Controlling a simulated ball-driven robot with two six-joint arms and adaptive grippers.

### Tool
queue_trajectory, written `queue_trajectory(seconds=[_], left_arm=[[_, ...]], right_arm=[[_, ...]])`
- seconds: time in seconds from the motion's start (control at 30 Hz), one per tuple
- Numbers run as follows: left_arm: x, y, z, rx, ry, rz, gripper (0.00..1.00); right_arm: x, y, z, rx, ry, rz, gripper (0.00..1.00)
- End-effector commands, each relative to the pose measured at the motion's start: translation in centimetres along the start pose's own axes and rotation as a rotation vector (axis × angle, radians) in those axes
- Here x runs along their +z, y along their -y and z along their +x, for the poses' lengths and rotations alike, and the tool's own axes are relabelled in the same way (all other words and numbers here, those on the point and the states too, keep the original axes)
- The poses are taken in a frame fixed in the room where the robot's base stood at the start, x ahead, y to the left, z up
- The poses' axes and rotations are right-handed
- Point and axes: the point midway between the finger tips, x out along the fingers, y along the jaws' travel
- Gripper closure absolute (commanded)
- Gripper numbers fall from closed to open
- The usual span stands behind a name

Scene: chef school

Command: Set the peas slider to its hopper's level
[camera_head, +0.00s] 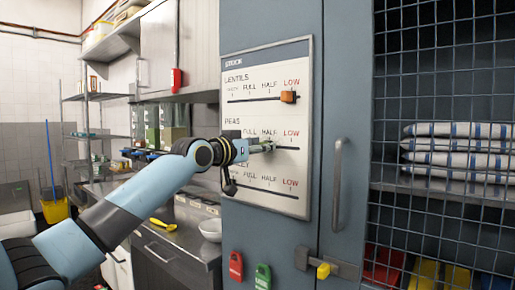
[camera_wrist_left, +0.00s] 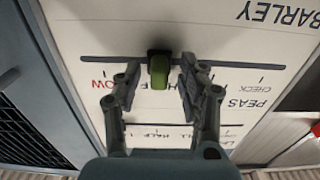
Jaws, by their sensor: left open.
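The stock board (camera_head: 297,57) on the blue-grey cabinet has rows labelled lentils, peas and barley. The green peas slider (camera_head: 268,146) is on the middle track, around the half mark; it also shows in the left wrist view (camera_wrist_left: 159,71). My left gripper (camera_head: 264,147) is at the peas row. In the left wrist view the left gripper (camera_wrist_left: 159,88) is open, one finger on each side of the green knob, with visible gaps. The low label (camera_wrist_left: 104,85) is left of the knob there. My gripper partly covers the peas and barley rows in the head view.
The orange lentils slider (camera_head: 288,97) is at low. Clear hoppers (camera_head: 172,120) stand on the counter at left; their levels are too small to read. A door handle (camera_head: 337,185) is right of the board. A white bowl (camera_head: 211,229) is on the counter.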

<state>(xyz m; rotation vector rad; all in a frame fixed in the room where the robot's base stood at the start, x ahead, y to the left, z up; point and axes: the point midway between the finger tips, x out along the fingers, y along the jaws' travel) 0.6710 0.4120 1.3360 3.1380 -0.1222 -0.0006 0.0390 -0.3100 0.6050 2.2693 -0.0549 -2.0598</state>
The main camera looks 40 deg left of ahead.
Motion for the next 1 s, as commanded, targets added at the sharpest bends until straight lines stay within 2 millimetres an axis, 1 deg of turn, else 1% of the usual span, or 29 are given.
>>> queue_trajectory(seconds=[0.07,0.3,0.43,0.6,1.0], left_arm=[[0.1,0.1,-0.8,-0.001,0.002,0.005,0.60],[0.1,-0.1,-5.2,0.003,0.004,0.010,0.60],[0.1,0.0,-6.5,-0.001,0.002,0.007,0.60],[0.0,-0.1,-7.3,0.001,0.000,0.002,0.60],[0.0,-0.1,-7.3,0.001,0.000,0.001,0.60]], right_arm=[[0.0,0.2,0.0,-0.002,0.000,0.001,0.60],[0.0,0.3,0.0,-0.003,-0.001,0.001,0.60],[-0.1,0.3,0.0,-0.004,-0.001,0.001,0.60],[-0.1,0.3,0.0,-0.004,-0.001,0.001,0.60],[-0.1,0.4,0.0,-0.004,-0.001,0.001,0.60]])
